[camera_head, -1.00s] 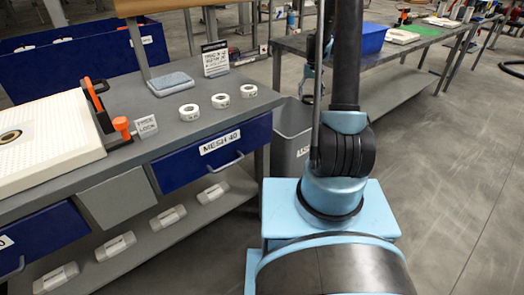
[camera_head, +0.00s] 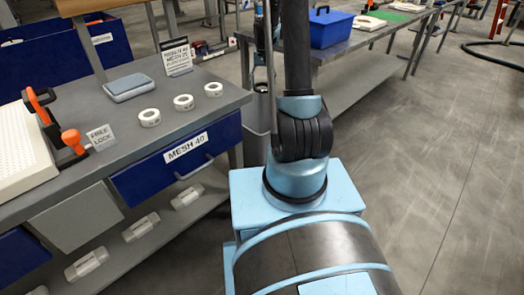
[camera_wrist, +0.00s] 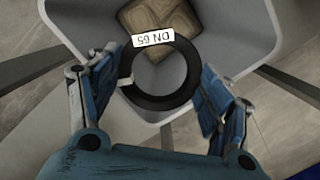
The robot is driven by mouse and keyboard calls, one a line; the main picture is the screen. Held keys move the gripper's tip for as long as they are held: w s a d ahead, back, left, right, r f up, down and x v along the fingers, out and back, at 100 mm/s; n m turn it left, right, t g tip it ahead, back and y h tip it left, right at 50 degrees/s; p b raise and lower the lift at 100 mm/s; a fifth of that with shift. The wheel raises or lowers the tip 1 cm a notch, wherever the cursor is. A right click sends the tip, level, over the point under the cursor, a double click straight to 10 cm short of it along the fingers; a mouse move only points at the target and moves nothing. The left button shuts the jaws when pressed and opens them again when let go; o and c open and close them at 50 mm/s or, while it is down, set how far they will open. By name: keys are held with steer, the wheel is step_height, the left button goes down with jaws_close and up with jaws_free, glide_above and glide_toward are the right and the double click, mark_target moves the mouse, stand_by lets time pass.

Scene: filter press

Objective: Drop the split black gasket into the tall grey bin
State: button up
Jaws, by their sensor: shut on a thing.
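The black gasket (camera_wrist: 160,103) is a ring with a white "DN 65" tag; a pale gap shows at its left side. In the wrist view my gripper (camera_wrist: 163,80) is shut on it, with one blue finger at each side of the ring. The tall grey bin (camera_wrist: 226,20) is beneath, its open mouth facing the camera; the gasket appears over the mouth, near its lower rim. A brown, block-like thing (camera_wrist: 158,24) shows inside the bin. In the head view the bin (camera_head: 256,145) is mostly hidden behind my arm.
A grey bench (camera_head: 100,165) with a "MESH 40" drawer (camera_head: 165,178) stands at left, holding several white rolls and a grey-blue pad (camera_head: 129,87). A second bench (camera_head: 345,62) with a blue box (camera_head: 330,28) is behind. Open floor (camera_head: 430,160) lies at right.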

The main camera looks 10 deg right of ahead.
steer(key=s+r+m, duration=0.3)
steer(key=s+m, duration=0.3)
step_height(320, 180, down, 6)
steer(key=shift+y, duration=0.4)
steer(key=shift+w+f, duration=0.1)
steer(key=o, duration=1.1)
steer(key=r, duration=0.4)
steer(key=w+d+r, duration=0.1)
steer(key=r, duration=0.6)
steer(key=shift+w+d+r, duration=0.15)
steer(key=shift+r, duration=0.25)
